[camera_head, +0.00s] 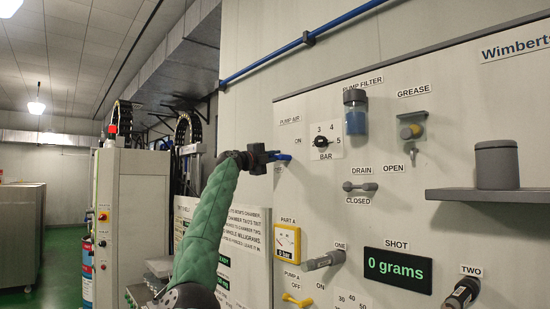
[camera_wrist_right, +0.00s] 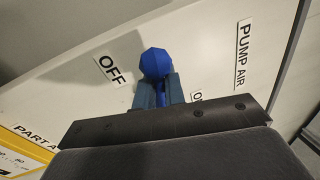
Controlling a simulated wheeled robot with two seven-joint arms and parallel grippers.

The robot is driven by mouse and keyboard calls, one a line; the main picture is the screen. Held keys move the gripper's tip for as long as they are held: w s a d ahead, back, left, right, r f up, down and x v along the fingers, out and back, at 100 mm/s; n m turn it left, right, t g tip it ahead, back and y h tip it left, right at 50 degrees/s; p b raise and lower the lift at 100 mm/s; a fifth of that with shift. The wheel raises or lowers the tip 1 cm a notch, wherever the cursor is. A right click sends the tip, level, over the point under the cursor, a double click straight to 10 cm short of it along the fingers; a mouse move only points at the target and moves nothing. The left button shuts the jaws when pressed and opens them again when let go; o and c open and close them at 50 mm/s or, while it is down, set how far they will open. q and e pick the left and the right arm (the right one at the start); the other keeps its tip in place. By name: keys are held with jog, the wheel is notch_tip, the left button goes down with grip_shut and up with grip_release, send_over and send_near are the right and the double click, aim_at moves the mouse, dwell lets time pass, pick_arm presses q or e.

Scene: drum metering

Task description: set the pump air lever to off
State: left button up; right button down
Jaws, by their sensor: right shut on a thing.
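The pump air lever (camera_head: 284,157) is blue and sits on the grey panel under the PUMP AIR label (camera_head: 289,121). My right gripper (camera_head: 270,158) is at it, coming from the left. In the right wrist view the lever's rounded blue end (camera_wrist_right: 155,62) shows between the two fingers of my right gripper (camera_wrist_right: 159,92), which is shut on it. The OFF label (camera_wrist_right: 112,70) lies to the left of the lever and the partly hidden ON label (camera_wrist_right: 197,96) to its right. The lever's pivot is hidden. My left gripper is not in view.
The BAR knob (camera_head: 321,142) and PUMP FILTER bowl (camera_head: 356,118) are right of the lever. The PART A gauge (camera_head: 287,244) and yellow PUMP A lever (camera_head: 298,300) are below. A grey shelf (camera_head: 490,196) juts out at the right. A white cabinet (camera_head: 132,210) stands left.

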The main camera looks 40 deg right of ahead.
jog(key=shift+w+a+f+n+t, duration=0.15)
jog(key=shift+n+t, duration=0.25)
jog(key=shift+n, duration=0.4)
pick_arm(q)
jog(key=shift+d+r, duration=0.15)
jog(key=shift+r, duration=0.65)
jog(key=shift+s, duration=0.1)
pick_arm(e)
jog(key=shift+f, duration=0.1)
pick_arm(q)
jog(key=shift+b, duration=0.3)
